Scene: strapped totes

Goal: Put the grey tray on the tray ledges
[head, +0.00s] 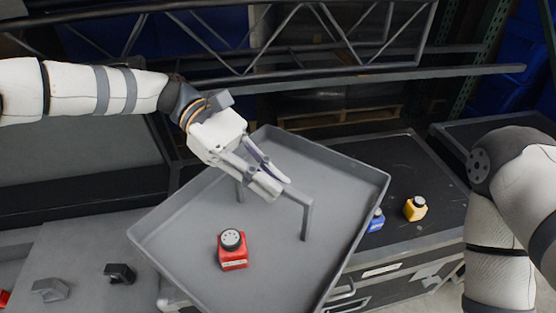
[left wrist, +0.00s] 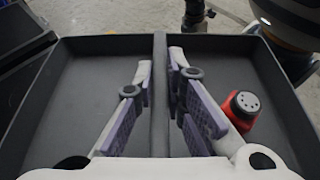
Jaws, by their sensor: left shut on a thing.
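The grey tray (head: 185,255) is a shallow open box, turned at an angle in the middle of the head view. A bar handle (head: 295,192) spans it. My left gripper (head: 272,185) is shut on this handle from above. In the left wrist view the fingers (left wrist: 160,75) lie on both sides of the handle bar (left wrist: 160,115). I cannot make out the tray ledges for certain. My right gripper is out of view.
A black-topped case (head: 385,160) lies right of and partly behind the tray, with a yellow bottle (head: 415,208) and a blue bottle (head: 376,220) on it. A dark metal truss (head: 250,50) runs across the back. A grey surface (head: 85,240) with small dark fittings lies at left.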

